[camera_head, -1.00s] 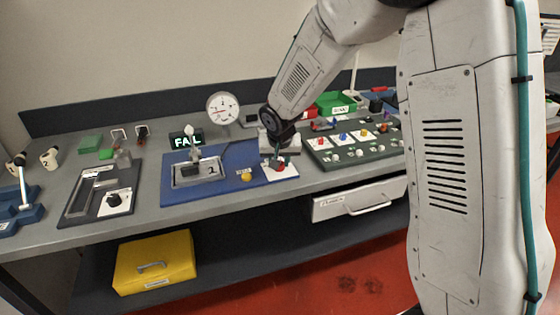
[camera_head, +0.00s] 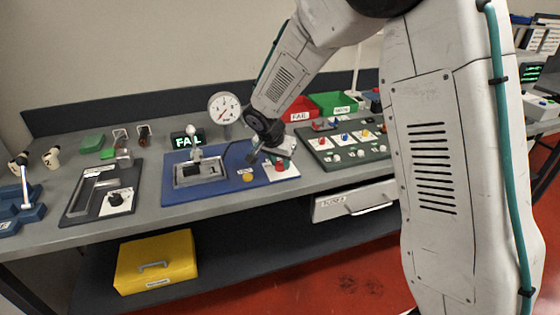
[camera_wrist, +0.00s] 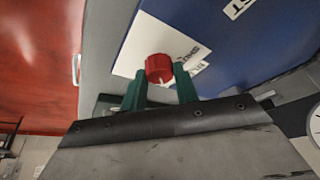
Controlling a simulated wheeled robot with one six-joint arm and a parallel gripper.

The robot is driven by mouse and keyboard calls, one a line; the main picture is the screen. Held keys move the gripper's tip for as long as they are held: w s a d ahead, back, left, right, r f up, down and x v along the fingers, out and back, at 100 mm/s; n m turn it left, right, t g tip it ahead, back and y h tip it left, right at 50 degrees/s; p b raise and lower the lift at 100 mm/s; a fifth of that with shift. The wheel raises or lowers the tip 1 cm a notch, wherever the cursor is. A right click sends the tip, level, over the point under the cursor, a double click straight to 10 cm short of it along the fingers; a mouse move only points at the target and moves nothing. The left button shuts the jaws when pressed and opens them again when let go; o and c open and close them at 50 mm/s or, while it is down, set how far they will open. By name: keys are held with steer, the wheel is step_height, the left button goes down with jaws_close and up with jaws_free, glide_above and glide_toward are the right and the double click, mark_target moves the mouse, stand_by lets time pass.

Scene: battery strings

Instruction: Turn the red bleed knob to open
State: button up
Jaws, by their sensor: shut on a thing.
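The red bleed knob (camera_head: 281,166) sits on a white label plate at the right end of the blue mat (camera_head: 222,191). In the wrist view the red knob (camera_wrist: 158,67) stands between the tips of my two green fingers, with a pale mark on its near side. My gripper (camera_wrist: 160,82) is shut on it. In the head view my gripper (camera_head: 276,158) reaches the knob from above, turned at an angle, and partly hides the area behind it. The plate's printing is only partly visible.
A yellow button (camera_head: 248,175) is left of the knob. A green panel with coloured knobs (camera_head: 345,150) lies to the right. Red and green bins (camera_head: 333,104) are behind.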

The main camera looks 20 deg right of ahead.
stand_by(0.3)
steer(key=o, duration=1)
steer(key=v, duration=0.7)
steer(key=shift+s+a+r, duration=0.15)
steer(key=shift+s+r, duration=0.05)
steer(key=shift+r, duration=0.1)
